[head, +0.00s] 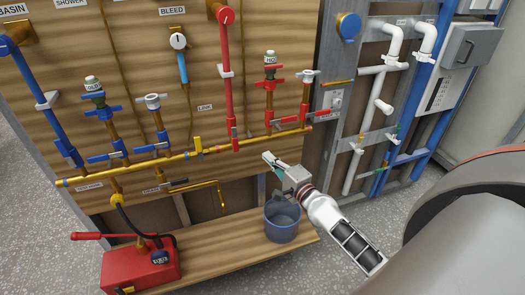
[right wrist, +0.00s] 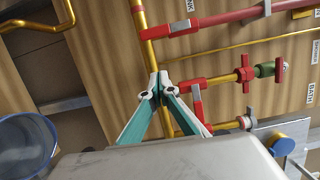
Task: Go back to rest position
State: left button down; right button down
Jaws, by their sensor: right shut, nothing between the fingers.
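My right gripper (head: 270,160) is in the middle of the head view, with its arm coming in from the lower right. It is above the blue bucket (head: 282,222) and in front of the plywood pipe panel (head: 130,40). In the right wrist view its fingers (right wrist: 160,85) meet at the tips, shut and empty. Behind the tips is the brass pipe (right wrist: 148,50) with red valve levers; I cannot tell how far the tips are from it. My left gripper is not in view.
A bent brass tube (head: 205,185) sticks out from the panel. White and blue pipes (head: 390,60) run up the frame at right. Speckled floor (head: 385,225) is clear below.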

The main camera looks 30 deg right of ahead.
jog(key=s+a+f+n+g+y, duration=0.1)
jog(key=s+a+f+n+g, duration=0.2)
jog(key=s+a+f+n, duration=0.7)
jog(key=s+a+f+n+g+y, duration=0.1)
jog(key=s+a+f+n+g, duration=0.3)
jog(key=s+a+f+n, duration=0.6)
jog(key=s+n, duration=0.2)
jog(key=s, duration=0.4)
jog(key=shift+s+a, duration=0.25)
jog(key=shift+s, duration=0.05)
jog(key=shift+f, duration=0.1)
